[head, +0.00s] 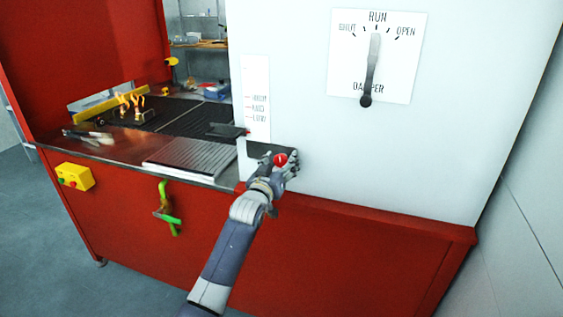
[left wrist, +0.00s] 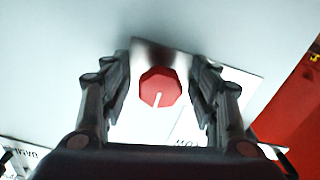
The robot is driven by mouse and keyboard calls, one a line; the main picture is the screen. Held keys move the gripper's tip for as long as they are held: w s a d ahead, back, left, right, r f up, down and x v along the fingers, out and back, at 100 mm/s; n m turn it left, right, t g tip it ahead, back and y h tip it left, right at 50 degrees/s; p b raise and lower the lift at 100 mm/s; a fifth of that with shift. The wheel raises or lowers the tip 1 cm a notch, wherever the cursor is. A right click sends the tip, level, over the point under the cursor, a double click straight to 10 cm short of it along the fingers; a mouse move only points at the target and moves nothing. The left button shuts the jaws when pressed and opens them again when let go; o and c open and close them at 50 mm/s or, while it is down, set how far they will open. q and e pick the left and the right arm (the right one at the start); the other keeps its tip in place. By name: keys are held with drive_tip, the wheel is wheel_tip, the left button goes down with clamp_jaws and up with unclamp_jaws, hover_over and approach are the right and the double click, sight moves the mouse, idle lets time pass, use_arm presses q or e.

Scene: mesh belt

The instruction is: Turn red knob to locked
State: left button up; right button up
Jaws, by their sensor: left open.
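The red knob (head: 280,160) is on the white panel, low and left of centre in the head view. In the left wrist view the red knob (left wrist: 160,87) is faceted, with a white line running to its lower edge in the picture. A pale label plate (left wrist: 226,79) lies around it; its lettering is mostly hidden. My left gripper (head: 284,164) is at the knob. In the left wrist view my left gripper's fingers (left wrist: 160,86) stand apart on either side of the knob, with gaps between. My right gripper is in neither view.
A damper dial (head: 369,80) with a dark lever is on the white panel (head: 310,100) at upper right. A dark handle (head: 228,131) sticks out left of the knob. A green clamp (head: 167,210) and a yellow button box (head: 75,176) are on the red front.

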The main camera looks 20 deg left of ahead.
use_arm(q)
drive_tip(key=c, duration=1.1)
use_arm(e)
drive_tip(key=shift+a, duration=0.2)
